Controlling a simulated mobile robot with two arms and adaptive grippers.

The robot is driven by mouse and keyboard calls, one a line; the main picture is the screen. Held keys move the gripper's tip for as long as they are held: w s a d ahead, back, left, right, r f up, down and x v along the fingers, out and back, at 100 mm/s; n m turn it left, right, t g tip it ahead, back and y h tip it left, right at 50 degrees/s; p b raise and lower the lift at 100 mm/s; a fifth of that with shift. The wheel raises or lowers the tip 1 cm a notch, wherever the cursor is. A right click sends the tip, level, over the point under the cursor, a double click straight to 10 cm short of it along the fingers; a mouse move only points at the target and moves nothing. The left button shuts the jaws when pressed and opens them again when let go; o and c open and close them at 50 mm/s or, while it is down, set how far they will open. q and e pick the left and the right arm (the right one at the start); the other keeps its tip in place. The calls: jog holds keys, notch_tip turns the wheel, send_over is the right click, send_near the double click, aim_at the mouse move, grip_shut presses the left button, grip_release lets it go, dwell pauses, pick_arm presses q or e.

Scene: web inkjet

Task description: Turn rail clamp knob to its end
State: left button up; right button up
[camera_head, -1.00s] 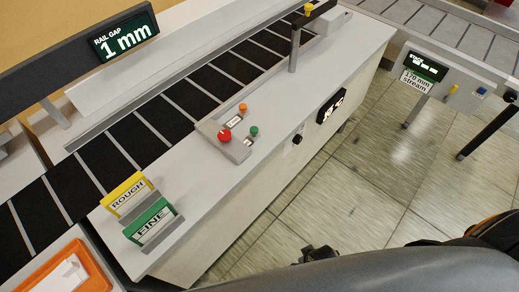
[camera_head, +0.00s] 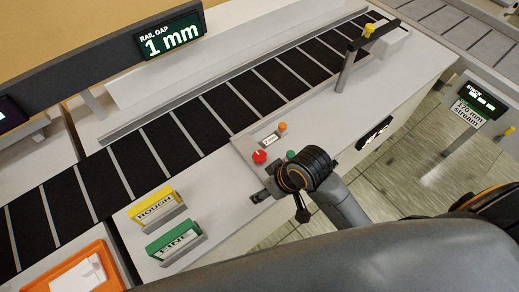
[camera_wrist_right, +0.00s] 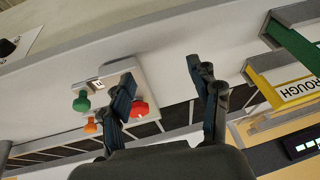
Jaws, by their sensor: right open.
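A red knob (camera_head: 260,156), an orange one (camera_head: 282,127) and a green one (camera_head: 291,155) sit on a small control plate. No label shows which is the rail clamp knob. My right gripper (camera_head: 281,202) is open and empty above the near table edge, just in front of the plate. In the right wrist view its fingers (camera_wrist_right: 160,70) are spread; the left finger overlaps the plate and partly covers the red knob (camera_wrist_right: 139,109). My left gripper is not in view.
The RAIL GAP display (camera_head: 170,35) reads 1 mm. Yellow ROUGH (camera_head: 154,206) and green FINE (camera_head: 173,240) signs stand left of my gripper. An orange tray (camera_head: 70,270) is at bottom left. The white tabletop between signs and plate is clear.

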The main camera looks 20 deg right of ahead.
jog(key=w+a+r+n+g, duration=0.1)
jog(key=w+a+r+n, duration=0.3)
jog(key=w+r, duration=0.15)
jog(key=n+g+h, duration=0.2)
jog(key=h, duration=0.1)
send_near(260, 155)
pick_arm(q)
jog(key=w+r+p, duration=0.1)
jog(key=r+p, duration=0.1)
jog(key=shift+w+r+p, duration=0.35)
jog(key=shift+w+r, duration=0.05)
pick_arm(e)
notch_tip(260, 155, down, 8)
jog(key=shift+w+f, duration=0.15)
jog(key=shift+f, duration=0.1)
pick_arm(q)
jog(key=shift+w, duration=0.1)
pick_arm(e)
jog(key=c, duration=1.2)
